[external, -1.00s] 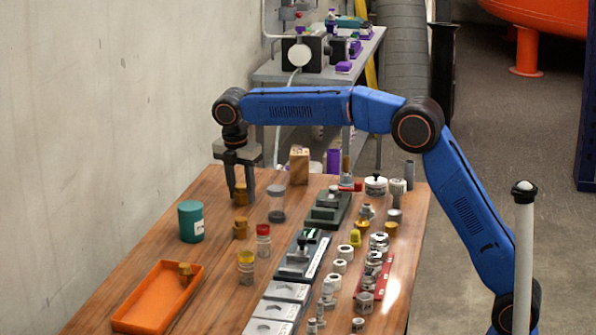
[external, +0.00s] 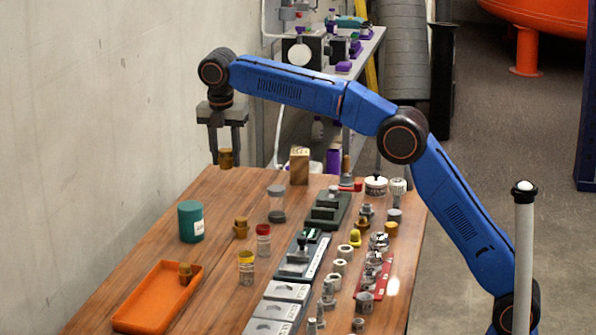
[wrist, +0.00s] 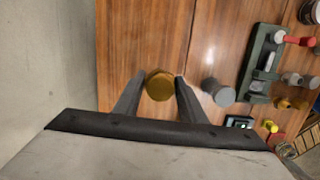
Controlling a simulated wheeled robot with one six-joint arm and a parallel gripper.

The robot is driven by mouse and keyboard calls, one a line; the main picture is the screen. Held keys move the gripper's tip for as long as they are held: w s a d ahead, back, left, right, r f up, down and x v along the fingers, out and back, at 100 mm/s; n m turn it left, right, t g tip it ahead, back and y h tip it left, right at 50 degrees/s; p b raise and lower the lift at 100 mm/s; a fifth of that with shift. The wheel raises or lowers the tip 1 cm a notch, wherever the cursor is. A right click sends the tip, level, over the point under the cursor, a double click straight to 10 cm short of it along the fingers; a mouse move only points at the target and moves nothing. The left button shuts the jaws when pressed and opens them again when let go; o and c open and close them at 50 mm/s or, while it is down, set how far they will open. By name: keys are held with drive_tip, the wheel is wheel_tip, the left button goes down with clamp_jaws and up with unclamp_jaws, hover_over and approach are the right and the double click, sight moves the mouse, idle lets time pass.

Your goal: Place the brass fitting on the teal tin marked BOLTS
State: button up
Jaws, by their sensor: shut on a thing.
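My gripper (external: 225,152) is shut on a brass fitting (external: 226,158) and holds it in the air above the far left part of the table. The wrist view shows the round top of the fitting (wrist: 159,85) between the two fingers. The teal tin (external: 191,221) stands upright on the table below and to the left of my gripper, with a pale label whose writing is too small to read. Another brass fitting (external: 241,228) stands on the table right of the tin. A third brass piece (external: 186,271) is in the orange tray.
The orange tray (external: 133,317) lies at the front left. A grey-topped jar (external: 276,205), a red-lidded jar (external: 263,240) and a yellow-lidded jar (external: 246,268) stand mid-table. A wooden block (external: 299,166) is at the back. Many small fittings crowd the right side.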

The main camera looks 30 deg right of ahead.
drive_tip(key=s+a+r+n, duration=0.3)
drive_tip(key=s+a+n, duration=0.25)
drive_tip(key=a, duration=0.45)
drive_tip(key=r+n+y, duration=0.1)
drive_tip(key=r+n, duration=0.1)
drive_tip(key=n, duration=0.2)
hover_over(189, 204)
drive_tip(key=shift+t, duration=0.4)
drive_tip(key=shift+s+f, duration=0.25)
drive_tip(key=shift+f, duration=1.65)
drive_tip(key=shift+s+f, duration=0.2)
drive_tip(key=shift+f, duration=1.65)
drive_tip(key=o, duration=1.1)
drive_tip(key=shift+f, duration=0.15)
drive_tip(key=shift+o, duration=0.2)
wheel_tip(189, 204, up, 8)
drive_tip(key=s, duration=0.1)
drive_tip(key=shift+f, duration=0.1)
